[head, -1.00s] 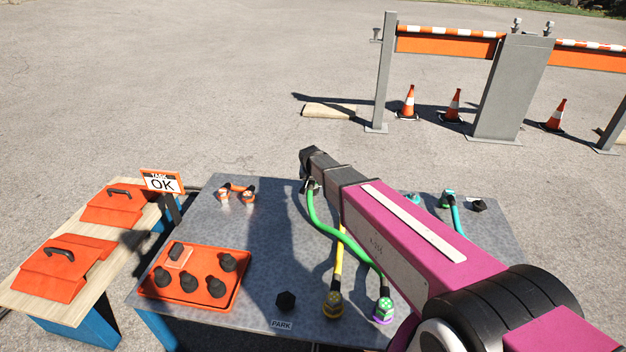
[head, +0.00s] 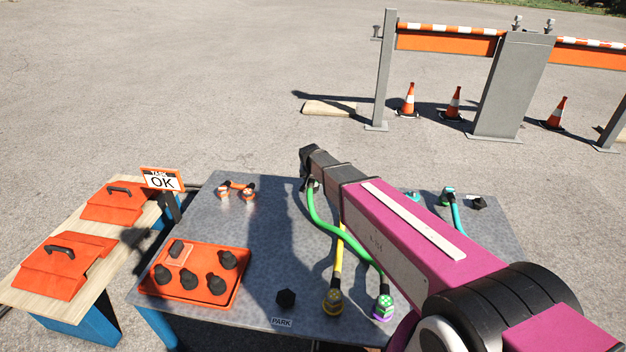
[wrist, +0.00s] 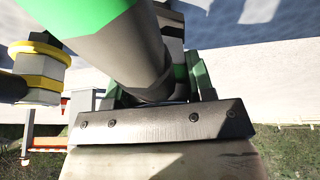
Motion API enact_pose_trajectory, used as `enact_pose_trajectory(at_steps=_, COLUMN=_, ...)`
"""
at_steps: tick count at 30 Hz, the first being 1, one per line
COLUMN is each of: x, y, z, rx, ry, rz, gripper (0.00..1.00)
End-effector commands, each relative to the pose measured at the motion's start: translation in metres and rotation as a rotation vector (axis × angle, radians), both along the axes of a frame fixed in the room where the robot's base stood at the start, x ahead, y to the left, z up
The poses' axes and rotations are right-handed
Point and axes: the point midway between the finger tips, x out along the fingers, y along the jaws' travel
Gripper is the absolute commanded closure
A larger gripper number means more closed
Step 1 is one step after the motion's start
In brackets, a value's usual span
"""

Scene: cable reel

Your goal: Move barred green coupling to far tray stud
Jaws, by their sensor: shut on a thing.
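My gripper (head: 312,185) is over the far middle of the grey table, at the end of my magenta arm. In the wrist view its jaws (wrist: 155,95) are shut on a green and grey coupling (wrist: 125,50). A green cable (head: 318,226) hangs from the gripper and runs to a purple-ringed end (head: 382,307) at the front right. Bars on the held coupling cannot be made out. The tray studs look bare.
A yellow cable (head: 338,266) ends in a yellow coupling (head: 332,301). An orange-white coupling pair (head: 236,190) stands at the far left, a cyan cable (head: 456,215) at the right. A bare black stud (head: 286,298) is near the PARK label (head: 281,322).

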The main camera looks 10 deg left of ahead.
Motion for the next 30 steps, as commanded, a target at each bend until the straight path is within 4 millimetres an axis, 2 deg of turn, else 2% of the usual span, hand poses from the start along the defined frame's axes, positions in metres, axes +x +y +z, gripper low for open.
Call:
enact_pose_trajectory(at_steps=17, x=0.0002, y=0.0000, z=-0.0091, rx=0.000, ry=-0.001, rz=0.000, gripper=0.80)
enact_pose_trajectory(at_steps=18, x=0.0001, y=0.0000, z=-0.0089, rx=0.000, ry=-0.001, rz=0.000, gripper=0.41)
enact_pose_trajectory(at_steps=20, x=0.0002, y=0.0000, z=-0.0088, rx=0.000, ry=-0.001, rz=0.000, gripper=0.22)
enact_pose_trajectory(at_steps=30, x=-0.0012, y=-0.0001, z=-0.0066, rx=0.000, ry=0.000, rz=0.000, gripper=0.21)
